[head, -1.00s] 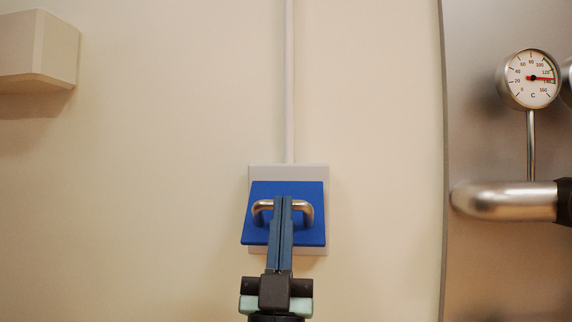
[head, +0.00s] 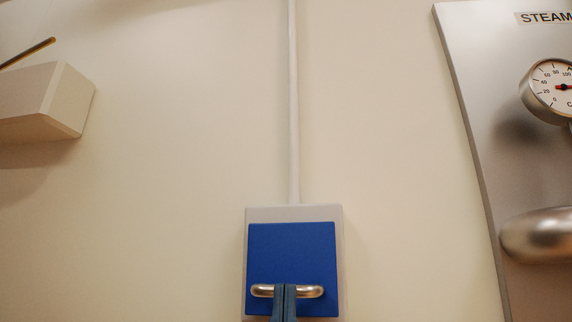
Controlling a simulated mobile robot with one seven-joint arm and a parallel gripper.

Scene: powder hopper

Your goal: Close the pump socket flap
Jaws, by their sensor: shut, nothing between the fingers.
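The blue socket flap (head: 290,252) hangs on a pale wall plate (head: 293,213) at the bottom centre of the head view. It looks nearly square-on and lies flat or almost flat on the plate; a small gap at its lower edge cannot be ruled out. A metal bar handle (head: 312,292) crosses its lower part. My gripper (head: 284,290) is at the middle of this handle, its two fingers together with nothing between them. The fingertips overlap the handle in the picture; whether they touch it or the flap I cannot tell. The rest of my gripper is below the frame.
A pale conduit (head: 293,110) runs up the wall from the plate. A beige box (head: 45,100) juts out at left. At right stand a steel panel (head: 475,120), a dial gauge (head: 552,90) and a thick metal pipe (head: 540,236). The wall between is clear.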

